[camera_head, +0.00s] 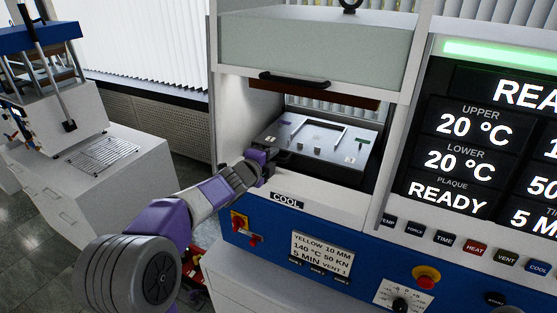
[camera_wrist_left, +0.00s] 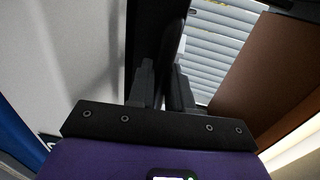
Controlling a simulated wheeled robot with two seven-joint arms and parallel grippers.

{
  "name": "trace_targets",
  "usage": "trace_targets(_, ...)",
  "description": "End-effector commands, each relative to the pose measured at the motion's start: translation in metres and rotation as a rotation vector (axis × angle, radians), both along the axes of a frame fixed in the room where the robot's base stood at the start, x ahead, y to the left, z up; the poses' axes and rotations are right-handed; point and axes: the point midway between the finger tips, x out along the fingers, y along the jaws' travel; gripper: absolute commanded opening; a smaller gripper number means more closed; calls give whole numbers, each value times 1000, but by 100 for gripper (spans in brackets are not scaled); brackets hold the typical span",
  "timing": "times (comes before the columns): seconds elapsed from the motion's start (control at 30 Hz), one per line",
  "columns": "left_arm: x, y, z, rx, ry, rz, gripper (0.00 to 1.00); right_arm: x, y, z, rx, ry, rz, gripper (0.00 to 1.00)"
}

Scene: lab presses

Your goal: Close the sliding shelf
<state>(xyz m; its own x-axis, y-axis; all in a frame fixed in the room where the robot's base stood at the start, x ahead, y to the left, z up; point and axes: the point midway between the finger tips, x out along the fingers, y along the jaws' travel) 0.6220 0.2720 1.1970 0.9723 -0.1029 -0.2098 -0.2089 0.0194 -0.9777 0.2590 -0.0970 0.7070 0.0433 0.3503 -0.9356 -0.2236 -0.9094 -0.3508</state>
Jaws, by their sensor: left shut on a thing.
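The sliding shelf (camera_head: 305,153) is a flat grey metal plate with a square frame and small blocks on it. It sits in the lower opening of the white and blue press, below the raised upper part. My left gripper (camera_head: 267,160) is at the shelf's front left edge. In the left wrist view its fingers (camera_wrist_left: 162,88) are shut on a dark bar, which looks like the shelf's handle (camera_wrist_left: 158,35). The gripper and wrist hide most of the handle in the head view. My right gripper does not show.
The press housing (camera_head: 318,45) has a black handle (camera_head: 293,79) above the opening. Its blue control panel (camera_head: 330,255) with knobs lies below. A display panel (camera_head: 480,140) stands at right. Another machine on a white cabinet (camera_head: 105,180) stands at left, with floor between.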

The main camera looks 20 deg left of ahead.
Motion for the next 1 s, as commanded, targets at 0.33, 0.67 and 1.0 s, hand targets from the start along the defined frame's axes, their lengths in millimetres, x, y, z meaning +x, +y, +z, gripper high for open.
trace_targets(0.33, 2, -2, 4, -2, -8, -4, 35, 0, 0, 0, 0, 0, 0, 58)
trace_targets(0.67, -4, -1, 4, -1, -7, -3, 35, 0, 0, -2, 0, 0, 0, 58)
trace_targets(1.0, -48, 3, 13, -4, -9, -4, 35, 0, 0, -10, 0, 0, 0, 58)
